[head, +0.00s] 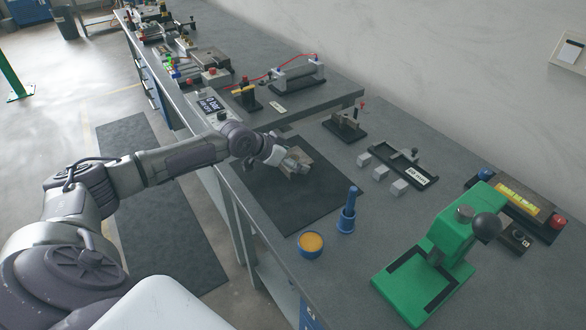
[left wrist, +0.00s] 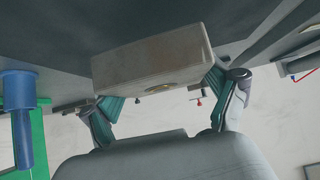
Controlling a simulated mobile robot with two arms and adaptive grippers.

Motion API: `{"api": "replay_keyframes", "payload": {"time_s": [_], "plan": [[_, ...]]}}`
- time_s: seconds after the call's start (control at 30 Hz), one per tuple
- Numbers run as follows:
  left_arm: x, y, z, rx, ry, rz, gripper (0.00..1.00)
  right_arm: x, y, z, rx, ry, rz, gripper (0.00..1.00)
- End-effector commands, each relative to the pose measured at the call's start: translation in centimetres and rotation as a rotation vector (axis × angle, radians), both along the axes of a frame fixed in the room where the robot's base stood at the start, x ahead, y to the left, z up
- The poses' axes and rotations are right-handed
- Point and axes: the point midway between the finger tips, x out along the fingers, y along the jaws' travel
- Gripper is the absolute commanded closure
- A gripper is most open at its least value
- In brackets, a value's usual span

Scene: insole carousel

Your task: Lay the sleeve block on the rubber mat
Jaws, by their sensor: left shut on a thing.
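The sleeve block is a grey-beige block with a round hole in one face. It sits between the fingers of my left gripper (head: 290,163). In the left wrist view the block (left wrist: 150,62) spans both teal-padded fingers (left wrist: 163,98), which are shut on it. In the head view the gripper hides most of the block. The rubber mat (head: 300,205) is a dark square on the grey bench, and the gripper and block are over its far part. I cannot tell whether the block touches the mat. My right gripper is not in view.
A blue upright tool (head: 347,212) and a round pot with orange contents (head: 311,244) stand by the mat's near right corner. Several small grey blocks (head: 380,173) lie to the right. A green press (head: 442,250) stands at right. The mat's near part is clear.

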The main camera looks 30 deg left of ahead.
Motion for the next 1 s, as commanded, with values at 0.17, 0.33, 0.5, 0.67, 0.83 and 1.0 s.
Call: {"api": "replay_keyframes", "payload": {"time_s": [0.17,0.33,0.5,0.67,0.83,1.0], "plan": [[0.2,0.3,-0.3,-0.004,-0.008,0.001,0.82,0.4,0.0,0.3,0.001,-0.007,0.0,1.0],[0.2,0.2,-2.4,-0.003,-0.006,0.002,0.82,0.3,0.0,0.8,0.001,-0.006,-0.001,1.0],[0.2,0.3,-3.7,-0.002,-0.009,0.003,0.82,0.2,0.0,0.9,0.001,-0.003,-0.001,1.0],[0.2,0.3,-3.7,-0.002,-0.009,0.002,0.82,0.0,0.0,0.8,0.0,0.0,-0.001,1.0],[0.0,0.2,-4.1,0.0,-0.001,0.001,0.0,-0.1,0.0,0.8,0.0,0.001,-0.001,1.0],[0.0,0.2,-4.1,0.0,-0.001,0.001,0.0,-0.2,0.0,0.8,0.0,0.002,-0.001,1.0]]}}
